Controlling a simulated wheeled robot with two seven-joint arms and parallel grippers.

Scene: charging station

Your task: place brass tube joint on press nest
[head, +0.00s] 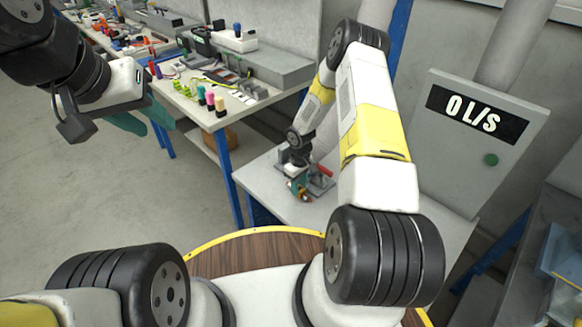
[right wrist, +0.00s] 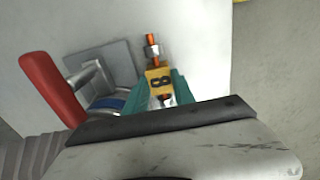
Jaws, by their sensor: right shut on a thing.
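My right gripper (head: 297,184) is over the table in the middle of the head view. In the right wrist view its teal fingers (right wrist: 161,90) are shut on the brass tube joint (right wrist: 153,48), a copper-coloured rod with a silver nut and a yellow block marked 8. The joint also shows in the head view (head: 305,197). The press (right wrist: 108,66) has a grey plate, a blue part and a red handle (right wrist: 52,88), left of the joint. The nest is not clearly seen; my gripper hides part of the press. My left gripper (head: 141,117) is open and empty at upper left.
The press stands on a light table (head: 264,178). A workbench (head: 190,108) behind it holds coloured bottles (head: 211,101) and tools. A grey cabinet (head: 455,165) reading 0 L/s stands to the right. The floor at left is clear.

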